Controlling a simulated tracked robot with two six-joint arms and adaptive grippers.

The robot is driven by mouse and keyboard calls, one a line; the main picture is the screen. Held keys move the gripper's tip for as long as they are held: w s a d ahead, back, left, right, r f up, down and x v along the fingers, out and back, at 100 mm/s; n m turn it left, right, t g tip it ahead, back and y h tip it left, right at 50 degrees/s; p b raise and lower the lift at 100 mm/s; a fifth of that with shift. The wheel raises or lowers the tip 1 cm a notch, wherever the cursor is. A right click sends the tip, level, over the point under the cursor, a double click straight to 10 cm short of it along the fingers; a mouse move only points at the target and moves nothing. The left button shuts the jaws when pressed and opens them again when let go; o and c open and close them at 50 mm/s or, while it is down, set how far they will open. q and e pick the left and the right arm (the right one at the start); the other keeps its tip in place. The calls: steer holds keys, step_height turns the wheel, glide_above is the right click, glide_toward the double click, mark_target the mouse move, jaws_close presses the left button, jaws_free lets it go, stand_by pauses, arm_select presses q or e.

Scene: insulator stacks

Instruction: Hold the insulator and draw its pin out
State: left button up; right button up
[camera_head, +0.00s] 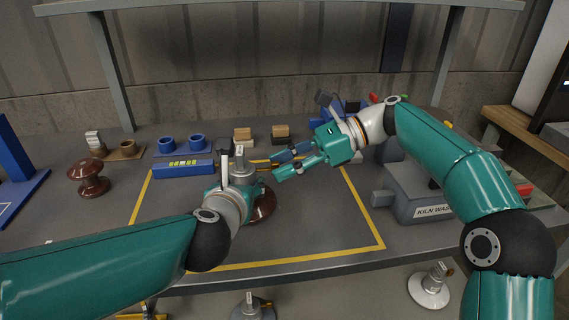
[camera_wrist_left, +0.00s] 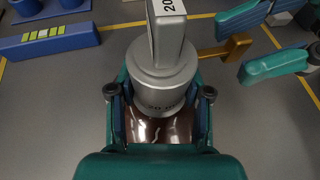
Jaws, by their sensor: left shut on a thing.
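The insulator has a brown glazed skirt (camera_head: 264,206) and a grey metal cap (camera_wrist_left: 163,75) with a tagged upright tongue on top. It stands inside the yellow outline on the table. My left gripper (camera_wrist_left: 160,110) is shut on it just below the cap and hides part of the skirt. A brass pin (camera_wrist_left: 225,50) sticks out sideways from the cap to the right, with a wider end. My right gripper (camera_head: 279,165) is open beside the cap. In the left wrist view its two fingers stand apart near the pin's outer end, not visibly touching it.
A blue block with yellow marks (camera_head: 184,168) and blue cups (camera_head: 197,142) stand behind. Another brown insulator (camera_head: 89,180) is at the left. A grey kiln waste bin (camera_head: 408,202) stands at the right. The front of the outlined area is clear.

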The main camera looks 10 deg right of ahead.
arm_select(q)
steer(key=shift+r, duration=0.1)
steer(key=shift+d, duration=0.1)
arm_select(e)
steer(key=v, duration=0.7)
steer(key=shift+d, duration=0.3)
arm_select(q)
steer(key=o, duration=1.4)
steer(key=shift+c, duration=0.2)
